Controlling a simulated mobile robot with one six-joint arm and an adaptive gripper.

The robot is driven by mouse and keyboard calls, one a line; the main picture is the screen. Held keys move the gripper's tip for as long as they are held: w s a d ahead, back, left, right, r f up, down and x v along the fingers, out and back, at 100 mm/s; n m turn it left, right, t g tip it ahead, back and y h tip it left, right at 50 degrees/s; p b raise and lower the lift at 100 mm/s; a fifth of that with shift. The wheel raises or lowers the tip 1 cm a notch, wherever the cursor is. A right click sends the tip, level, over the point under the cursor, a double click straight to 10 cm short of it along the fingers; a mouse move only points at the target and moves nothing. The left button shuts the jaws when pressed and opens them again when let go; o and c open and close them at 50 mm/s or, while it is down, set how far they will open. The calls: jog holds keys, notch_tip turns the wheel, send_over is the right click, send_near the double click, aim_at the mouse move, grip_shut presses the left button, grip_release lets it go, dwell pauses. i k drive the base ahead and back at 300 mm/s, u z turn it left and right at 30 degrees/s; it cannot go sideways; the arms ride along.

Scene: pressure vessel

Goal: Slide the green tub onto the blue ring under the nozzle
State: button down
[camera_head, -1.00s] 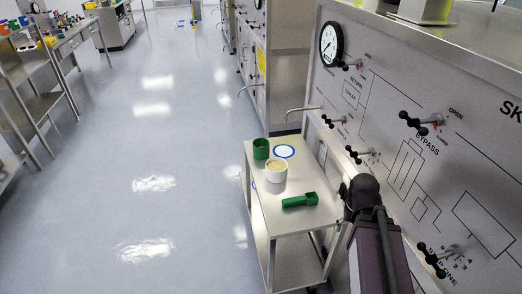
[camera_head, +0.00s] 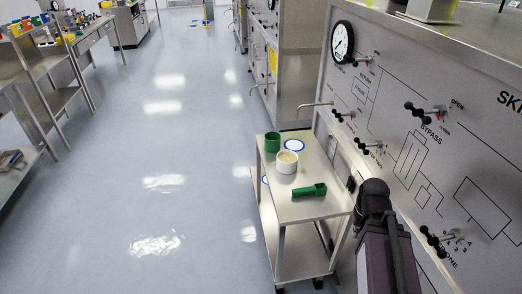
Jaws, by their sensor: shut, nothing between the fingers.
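The green tub (camera_head: 272,142) stands upright at the far left of the small steel cart's top (camera_head: 300,211). The nozzle (camera_head: 316,104) is a thin metal spout reaching left from the panel, above the far end of the cart. My gripper is out of view; only my dark arm shows at the lower right.
A white cup with tan contents (camera_head: 287,162) stands in front of the tub and ring. A green scoop (camera_head: 309,191) lies nearer on the cart top. The panel (camera_head: 440,130) with black-handled valves borders the cart on the right. Open floor lies to the left.

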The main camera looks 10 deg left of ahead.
aim_at(272, 139)
jog(key=k, duration=1.1)
jog(key=u, duration=0.65)
jog(key=i, duration=2.35)
jog(key=z, duration=0.65)
